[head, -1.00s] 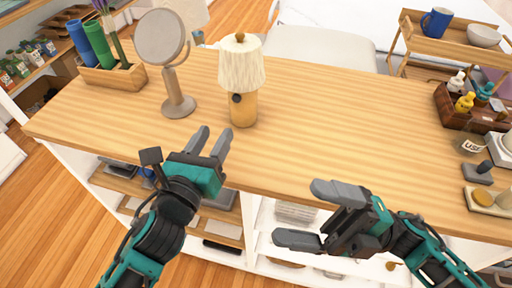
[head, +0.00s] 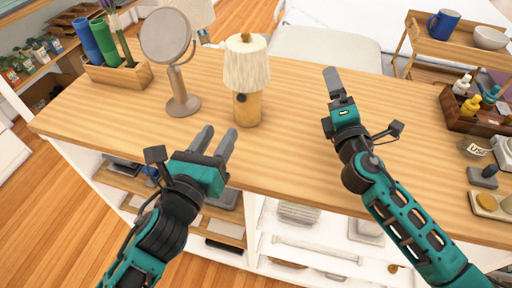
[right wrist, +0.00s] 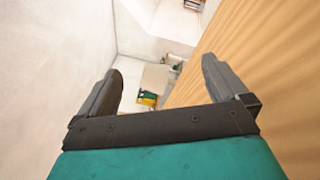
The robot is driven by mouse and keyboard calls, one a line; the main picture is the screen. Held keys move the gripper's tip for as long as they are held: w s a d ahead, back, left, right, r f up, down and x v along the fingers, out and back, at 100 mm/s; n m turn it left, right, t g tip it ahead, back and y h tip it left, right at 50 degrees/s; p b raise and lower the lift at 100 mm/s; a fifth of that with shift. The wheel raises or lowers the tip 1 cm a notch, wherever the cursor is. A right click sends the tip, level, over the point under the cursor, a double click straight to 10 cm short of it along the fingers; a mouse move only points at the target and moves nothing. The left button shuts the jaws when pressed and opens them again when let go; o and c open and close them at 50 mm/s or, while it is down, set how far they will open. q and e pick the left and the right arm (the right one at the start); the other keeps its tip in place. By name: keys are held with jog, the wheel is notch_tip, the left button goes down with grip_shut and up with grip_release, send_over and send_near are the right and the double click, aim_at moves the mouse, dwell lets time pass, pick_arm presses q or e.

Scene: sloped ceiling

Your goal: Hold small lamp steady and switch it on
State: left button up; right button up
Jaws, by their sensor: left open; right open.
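The small lamp (head: 246,72) stands upright on the wooden tabletop (head: 300,150), with a pale pleated shade and a yellow-brown base (head: 247,110). A dark round knob (head: 240,98) shows on the base's front left. My left gripper (head: 220,140) is open and empty, just in front of the lamp base and a little to its left, apart from it. My right gripper (head: 333,92) is over the tabletop to the right of the lamp, apart from it. In the right wrist view its two fingers (right wrist: 160,85) are spread with nothing between them. The lamp is not visible there.
A round mirror on a stand (head: 183,104) stands close left of the lamp. A wooden planter box (head: 118,76) with blue and green cylinders is at the far left. A brown tray of bottles (head: 462,120) and small items occupy the right end. The tabletop between lamp and tray is otherwise clear.

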aim_at(250, 112)
jog(key=s+a+f+n, duration=0.1)
jog(key=a+n, duration=0.1)
jog(key=a, duration=0.1)
jog(key=s+a+f+n, duration=0.1)
jog(key=a+n, duration=0.1)
jog(key=s+a+f+n, duration=0.1)
jog(key=s+a+n, duration=0.1)
jog(key=a, duration=0.1)
jog(key=shift+a+f+g+y, duration=0.3)
jog(key=s+a+n, duration=0.2)
jog(key=s+a+f+n, duration=0.1)
jog(key=a+n, duration=0.1)
jog(key=a, duration=0.1)
jog(key=s+a+n, duration=0.2)
jog(key=a+n, duration=0.1)
jog(key=shift+s+a+f+y, duration=0.15)
jog(key=shift+s+f+y, duration=0.15)
jog(key=shift+s, duration=0.05)
jog(key=shift+s+a+n, duration=0.2)
jog(key=shift+a+n, duration=0.1)
jog(key=shift+a, duration=0.1)
jog(key=w, duration=0.8)
jog(key=w+a, duration=0.1)
jog(key=w, duration=0.3)
jog(key=shift+w+a, duration=0.1)
jog(key=shift+w, duration=0.2)
